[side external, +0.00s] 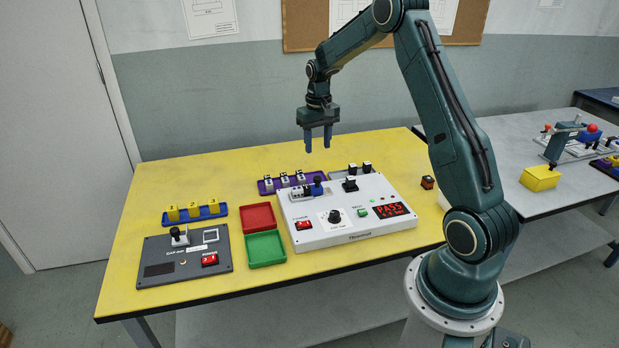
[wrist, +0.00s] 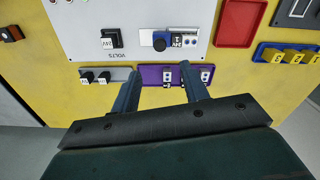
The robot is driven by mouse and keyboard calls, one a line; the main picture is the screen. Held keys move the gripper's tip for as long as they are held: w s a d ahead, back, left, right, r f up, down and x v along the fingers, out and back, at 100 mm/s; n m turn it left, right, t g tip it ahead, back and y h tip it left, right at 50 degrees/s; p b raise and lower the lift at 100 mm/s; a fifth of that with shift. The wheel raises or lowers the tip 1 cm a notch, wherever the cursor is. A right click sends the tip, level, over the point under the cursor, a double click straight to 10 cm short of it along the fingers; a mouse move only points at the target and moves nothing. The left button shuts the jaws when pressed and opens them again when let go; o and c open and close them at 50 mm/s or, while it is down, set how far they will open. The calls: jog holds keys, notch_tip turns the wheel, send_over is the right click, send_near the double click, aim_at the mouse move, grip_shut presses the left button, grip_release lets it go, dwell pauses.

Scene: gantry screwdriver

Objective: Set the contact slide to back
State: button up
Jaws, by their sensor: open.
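The white tester panel (side external: 345,225) stands on the yellow table, its display reading PASS. A small unit with a blue knob (side external: 317,186), which may be the contact slide, sits at its back left; I read no label naming it. In the wrist view the blue knob (wrist: 160,43) is at the left part of a pale slot, beside a black-and-white block (wrist: 184,39). My gripper (side external: 319,150) is open and empty, pointing down, high above the table behind the panel. In the wrist view its fingers (wrist: 160,72) straddle the purple rack's near side in the picture, apart from the knob.
A purple rack (side external: 266,189) with several small parts is behind the panel. Red (side external: 258,217) and green (side external: 265,248) trays, a dark panel (side external: 155,258) and a blue rack (side external: 218,210) with yellow blocks are left.

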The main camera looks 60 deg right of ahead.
aim_at(318, 178)
notch_tip(318, 178, down, 11)
jog(key=shift+r, duration=0.1)
dwell(0.4)
grip_shut()
